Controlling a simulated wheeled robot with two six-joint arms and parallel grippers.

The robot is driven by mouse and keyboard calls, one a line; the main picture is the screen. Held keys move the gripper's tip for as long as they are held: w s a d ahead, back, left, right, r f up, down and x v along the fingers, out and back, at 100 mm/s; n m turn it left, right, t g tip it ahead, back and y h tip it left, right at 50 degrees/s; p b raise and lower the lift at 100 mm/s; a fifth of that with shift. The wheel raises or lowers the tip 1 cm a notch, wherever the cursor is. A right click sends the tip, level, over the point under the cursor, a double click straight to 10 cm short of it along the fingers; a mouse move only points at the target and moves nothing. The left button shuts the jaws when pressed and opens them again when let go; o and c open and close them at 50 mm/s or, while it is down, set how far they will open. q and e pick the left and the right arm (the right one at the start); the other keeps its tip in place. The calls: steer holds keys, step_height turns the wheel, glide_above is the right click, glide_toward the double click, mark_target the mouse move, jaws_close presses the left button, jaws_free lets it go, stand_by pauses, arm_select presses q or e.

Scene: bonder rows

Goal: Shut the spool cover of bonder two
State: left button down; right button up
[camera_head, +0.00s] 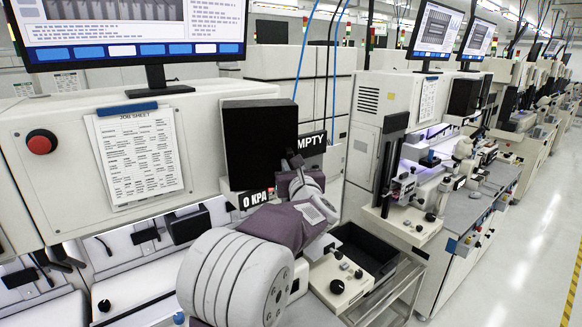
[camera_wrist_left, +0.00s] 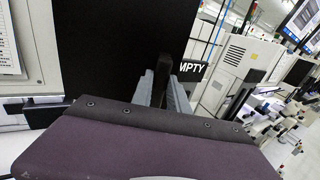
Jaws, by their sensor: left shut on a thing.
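The spool cover (camera_head: 258,135) is a black, box-like part on the front of the near cream machine, below the monitor. In the left wrist view its dark face (camera_wrist_left: 95,50) fills the upper left. My left gripper (camera_head: 291,162) is at the cover's right edge. Its two grey fingers (camera_wrist_left: 165,90) are shut on a dark upright tab, the cover's handle (camera_wrist_left: 165,68). I cannot tell whether the cover is fully shut. What lies behind it is hidden. My right gripper is not in view.
A job sheet (camera_head: 137,155) and a red button (camera_head: 41,142) are at left. A black bin (camera_head: 362,248) is lower right. The right aisle is clear.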

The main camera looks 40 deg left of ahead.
arm_select(q)
steer(key=w+a, duration=0.3)
steer(key=w, duration=0.6)
steer(key=shift+w+b, duration=0.35)
steer(key=shift+b, duration=0.1)
steer(key=c, duration=1.5)
jaws_free()
steer(key=shift+c, duration=0.2)
steer(key=shift+o, duration=1.3)
steer(key=shift+d, duration=0.1)
steer(key=shift+w+d, duration=0.15)
steer(key=shift+d, duration=0.05)
steer(key=shift+a, duration=0.2)
